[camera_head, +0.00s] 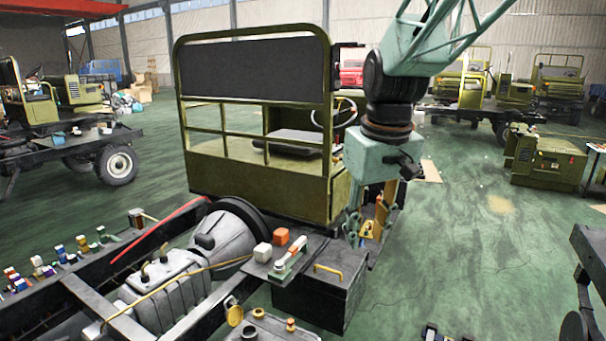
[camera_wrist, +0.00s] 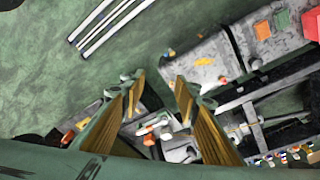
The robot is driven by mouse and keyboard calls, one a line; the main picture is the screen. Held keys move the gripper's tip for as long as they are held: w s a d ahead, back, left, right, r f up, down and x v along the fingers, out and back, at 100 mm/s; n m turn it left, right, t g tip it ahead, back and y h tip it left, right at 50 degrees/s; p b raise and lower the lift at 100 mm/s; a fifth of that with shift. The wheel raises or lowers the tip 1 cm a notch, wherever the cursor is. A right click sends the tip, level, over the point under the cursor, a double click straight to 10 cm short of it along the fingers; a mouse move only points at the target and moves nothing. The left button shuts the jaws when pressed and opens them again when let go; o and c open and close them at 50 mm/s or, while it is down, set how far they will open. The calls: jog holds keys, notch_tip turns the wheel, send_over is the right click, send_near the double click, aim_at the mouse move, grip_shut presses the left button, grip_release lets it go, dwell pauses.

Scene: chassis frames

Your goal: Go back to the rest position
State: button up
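My gripper (camera_head: 366,230) hangs below my pale green arm, pointing down, to the right of the olive cab and beside the chassis. In the wrist view, the two fingers of my gripper (camera_wrist: 158,82) stand well apart. Nothing shows held between them. In the head view the fingertips overlap yellow and orange items behind or below them, and I cannot tell whether they touch any.
The olive cab (camera_head: 262,185) stands close to my arm. A black box (camera_head: 318,290) with a yellow handle is fixed at the chassis side. A white cube (camera_head: 262,252) and an orange cube (camera_head: 281,236) lie nearby. Green floor (camera_head: 470,250) is open at right.

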jog(key=s+d+r+m+t, duration=0.1)
jog(key=s+d+m, duration=0.1)
jog(key=s, duration=1.5)
jog(key=s+d+r+m+b, duration=0.1)
jog(key=s+d, duration=0.4)
jog(key=s, duration=1.2)
jog(key=shift+r+m+t, duration=0.2)
jog(key=shift+m+t, duration=0.2)
dwell(1.9)
